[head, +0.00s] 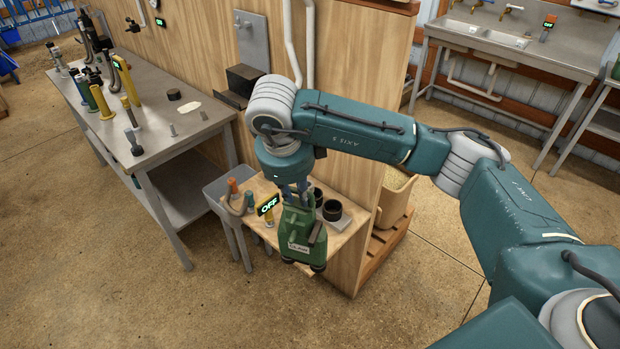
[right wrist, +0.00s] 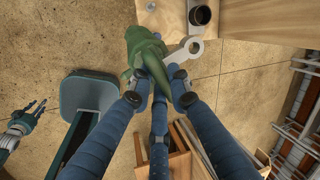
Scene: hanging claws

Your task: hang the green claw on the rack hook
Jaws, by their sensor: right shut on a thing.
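The green claw (head: 300,238) hangs below my right gripper (head: 294,190) in the head view, in front of the small wooden bench. It has a pale label on its lower front. My right gripper is shut on its upper part. In the right wrist view the green claw (right wrist: 142,48) lies between the blue fingers, beside a grey ring-ended piece. My left gripper (right wrist: 28,117) shows small at the left edge of the right wrist view, fingers apart and empty. I cannot clearly make out the rack hook in either view.
A wooden partition (head: 350,120) rises behind my right forearm. A metal table (head: 160,142) with several tools stands at left; a sink (head: 480,35) is at back right. Open floor lies in front.

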